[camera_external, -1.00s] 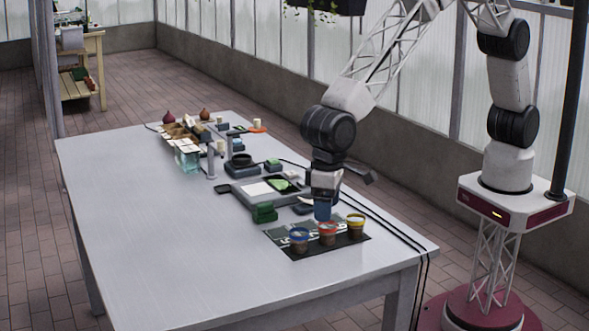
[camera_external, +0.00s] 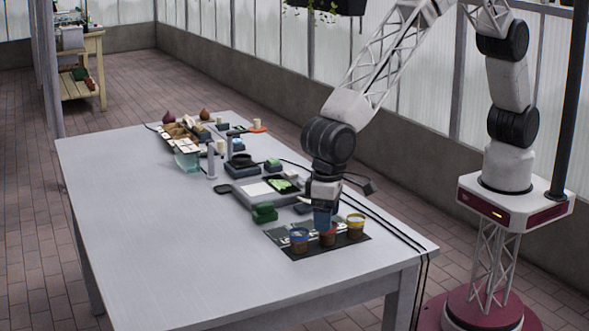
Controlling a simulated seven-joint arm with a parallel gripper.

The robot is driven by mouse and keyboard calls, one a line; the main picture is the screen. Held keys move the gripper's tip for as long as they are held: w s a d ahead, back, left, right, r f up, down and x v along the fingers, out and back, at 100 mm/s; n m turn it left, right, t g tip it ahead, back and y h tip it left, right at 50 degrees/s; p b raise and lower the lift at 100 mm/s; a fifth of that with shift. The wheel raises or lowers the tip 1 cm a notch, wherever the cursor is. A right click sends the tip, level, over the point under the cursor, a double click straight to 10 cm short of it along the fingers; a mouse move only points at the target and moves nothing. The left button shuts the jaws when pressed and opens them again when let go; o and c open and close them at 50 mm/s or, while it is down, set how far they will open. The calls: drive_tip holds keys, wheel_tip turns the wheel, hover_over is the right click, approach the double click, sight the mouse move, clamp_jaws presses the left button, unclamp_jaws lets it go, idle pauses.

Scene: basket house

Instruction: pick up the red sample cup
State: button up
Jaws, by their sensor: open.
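The red sample cup (camera_external: 328,238) stands on a dark mat (camera_external: 293,255) near the table's right end, between two other cups. It is brown with a red-orange rim, and its top is partly covered by my gripper. My gripper (camera_external: 323,225) points down just above and over the red cup, with its blue fingertip part at the cup's rim. The jaws are open. Whether the fingers stand around the cup or only above it cannot be made out at this size.
A blue-rimmed cup (camera_external: 299,240) stands close on the left and a yellow-rimmed cup (camera_external: 356,226) close on the right. A green block (camera_external: 264,213) and a grey tray (camera_external: 243,198) lie behind. Black cables run along the table's right edge. The table's left front is clear.

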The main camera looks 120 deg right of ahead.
drive_tip(key=shift+s+f, duration=0.2)
drive_tip(key=shift+f, duration=2.4)
drive_tip(key=c, duration=1)
drive_tip(key=shift+r, duration=5)
drive_tip(key=shift+d, duration=0.1)
drive_tip(key=w+d, duration=0.1)
drive_tip(key=d, duration=0.9)
drive_tip(key=w+d, duration=0.1)
drive_tip(key=d, duration=0.9)
drive_tip(key=w+d, duration=0.2)
drive_tip(key=d, duration=0.7)
drive_tip(key=shift+d+r, duration=0.2)
drive_tip(key=shift+d, duration=0.2)
